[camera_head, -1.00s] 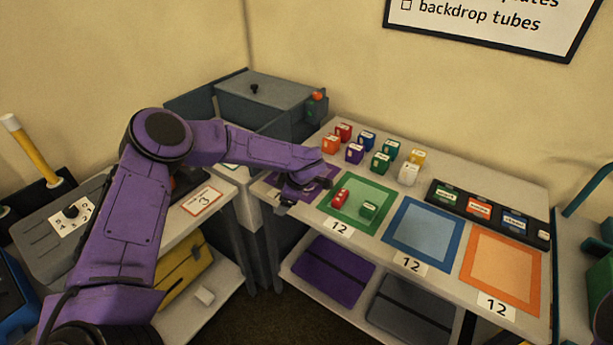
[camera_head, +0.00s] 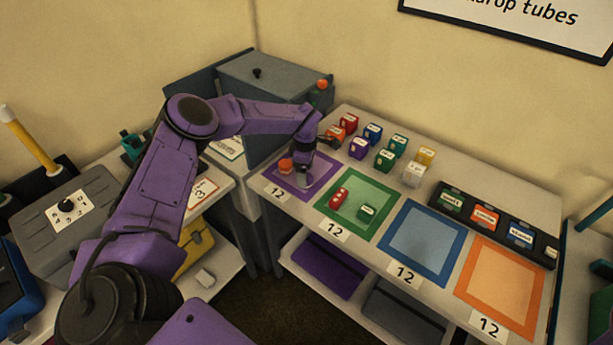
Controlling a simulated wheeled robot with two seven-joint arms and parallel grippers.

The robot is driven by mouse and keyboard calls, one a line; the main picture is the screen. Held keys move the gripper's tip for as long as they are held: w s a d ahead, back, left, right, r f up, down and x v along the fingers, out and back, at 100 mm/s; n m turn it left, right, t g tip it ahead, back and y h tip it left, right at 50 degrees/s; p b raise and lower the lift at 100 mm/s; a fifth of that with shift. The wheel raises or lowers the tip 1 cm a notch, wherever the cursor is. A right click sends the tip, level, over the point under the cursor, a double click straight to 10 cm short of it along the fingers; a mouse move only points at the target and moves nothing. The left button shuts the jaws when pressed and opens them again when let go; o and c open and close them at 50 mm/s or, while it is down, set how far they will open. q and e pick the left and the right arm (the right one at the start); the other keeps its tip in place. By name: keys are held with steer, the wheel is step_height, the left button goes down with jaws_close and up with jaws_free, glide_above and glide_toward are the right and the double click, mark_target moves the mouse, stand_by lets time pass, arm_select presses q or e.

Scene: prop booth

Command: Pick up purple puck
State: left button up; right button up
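The purple puck (camera_head: 359,148), a small block with a pale label on top, stands on the table in the front row of coloured blocks. My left gripper (camera_head: 303,178) points down over the purple-framed square (camera_head: 323,172), left of the purple puck and apart from it. I cannot make out whether its fingers are open or shut. A small orange-red piece (camera_head: 286,165) shows beside the gripper on the purple-framed square. My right gripper is not in view.
Orange (camera_head: 337,133), red (camera_head: 349,122), blue, green, yellow and white blocks stand close around the purple puck. The green-framed square (camera_head: 356,205) holds a red and a green piece. The blue (camera_head: 428,232) and orange (camera_head: 500,275) squares are empty. A dark labelled tray (camera_head: 468,208) lies at right.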

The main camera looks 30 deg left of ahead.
arm_select(q)
step_height(320, 180, down, 2)
steer(key=shift+d+f, duration=0.1)
steer(key=c, duration=1.2)
steer(key=shift+o, duration=0.2)
